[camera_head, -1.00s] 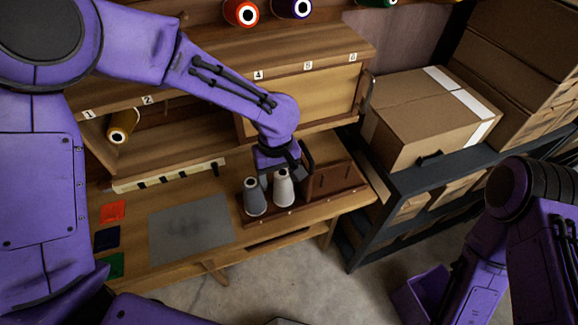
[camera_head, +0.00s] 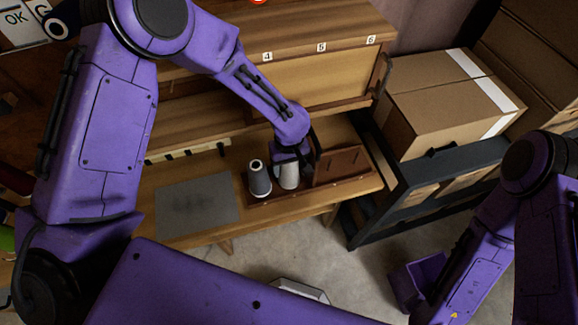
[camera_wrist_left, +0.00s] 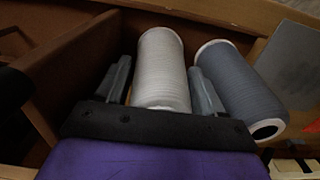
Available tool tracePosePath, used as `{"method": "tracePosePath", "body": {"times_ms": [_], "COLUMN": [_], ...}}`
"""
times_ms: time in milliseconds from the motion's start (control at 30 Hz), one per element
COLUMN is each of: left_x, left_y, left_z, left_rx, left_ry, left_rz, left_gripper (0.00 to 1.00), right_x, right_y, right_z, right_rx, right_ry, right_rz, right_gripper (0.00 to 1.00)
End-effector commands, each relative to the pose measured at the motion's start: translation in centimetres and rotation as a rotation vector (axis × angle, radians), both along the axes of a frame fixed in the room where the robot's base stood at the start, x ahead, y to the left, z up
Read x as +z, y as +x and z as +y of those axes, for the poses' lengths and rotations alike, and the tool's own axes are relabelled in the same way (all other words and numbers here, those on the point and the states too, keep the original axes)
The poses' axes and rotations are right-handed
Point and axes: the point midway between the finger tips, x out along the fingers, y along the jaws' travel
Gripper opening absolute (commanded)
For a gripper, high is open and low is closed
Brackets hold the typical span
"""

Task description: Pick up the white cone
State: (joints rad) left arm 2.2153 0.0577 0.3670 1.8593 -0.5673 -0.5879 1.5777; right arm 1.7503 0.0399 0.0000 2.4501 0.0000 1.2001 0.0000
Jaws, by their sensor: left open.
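The white cone (camera_head: 289,179) stands on the wooden tray (camera_head: 315,190) on the bench, its top hidden by my left gripper (camera_head: 290,160). In the left wrist view the white cone (camera_wrist_left: 162,75) lies between the two open fingers of the left gripper (camera_wrist_left: 162,88), one on each side. I cannot tell whether either finger touches it. A grey cone (camera_head: 259,181) stands close to its left. In the wrist view the grey cone (camera_wrist_left: 240,88) is just beyond the right-hand finger.
A wooden upright piece (camera_head: 342,164) stands on the tray right of the white cone. A grey mat (camera_head: 197,206) lies on the bench to the left. The wooden cabinet (camera_head: 320,84) is behind, and a cardboard box (camera_head: 450,105) sits on a dark rack at right.

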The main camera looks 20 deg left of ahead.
Motion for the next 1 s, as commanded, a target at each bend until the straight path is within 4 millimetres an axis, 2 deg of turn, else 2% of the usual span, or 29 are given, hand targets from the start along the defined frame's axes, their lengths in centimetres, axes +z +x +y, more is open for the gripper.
{"method": "tracePosePath", "body": {"times_ms": [200,233,300,367,433,467,667,767,867,1000], "left_x": [-0.3,-0.3,-0.3,-0.3,-0.2,-0.2,-0.1,0.7,2.3,5.5], "left_y": [0.0,0.0,0.0,0.0,0.0,0.0,0.0,0.1,0.1,0.2], "left_z": [0.0,0.0,0.0,0.0,0.0,0.0,0.0,0.0,0.0,0.0], "left_rx": [0.002,0.001,0.001,0.001,0.001,0.001,0.001,0.001,0.002,0.002], "left_ry": [0.000,0.000,0.000,0.000,0.000,0.000,0.000,0.000,-0.001,-0.001], "left_rz": [-0.001,-0.001,-0.001,-0.001,-0.001,-0.001,-0.001,-0.004,-0.006,-0.006], "left_gripper": [0.68,0.62,0.39,0.21,0.21,0.15,0.15,0.15,0.15,0.15], "right_x": [0.0,0.0,0.0,0.0,0.0,0.0,0.0,-0.1,-0.3,-0.7], "right_y": [0.0,0.0,0.0,0.0,0.0,0.0,0.0,0.0,0.0,0.0], "right_z": [0.0,0.0,0.0,0.0,0.0,0.0,0.0,0.0,0.0,0.0], "right_rx": [0.000,0.000,0.000,0.000,0.000,0.000,0.000,0.000,0.000,0.000], "right_ry": [0.000,0.000,0.000,0.000,0.000,0.000,0.000,0.000,0.000,0.000], "right_rz": [0.000,0.000,0.000,0.000,0.000,0.000,0.000,0.000,0.000,0.000], "right_gripper": [0.43,0.43,0.43,0.43,0.43,0.43,0.43,0.43,0.43,0.43]}}
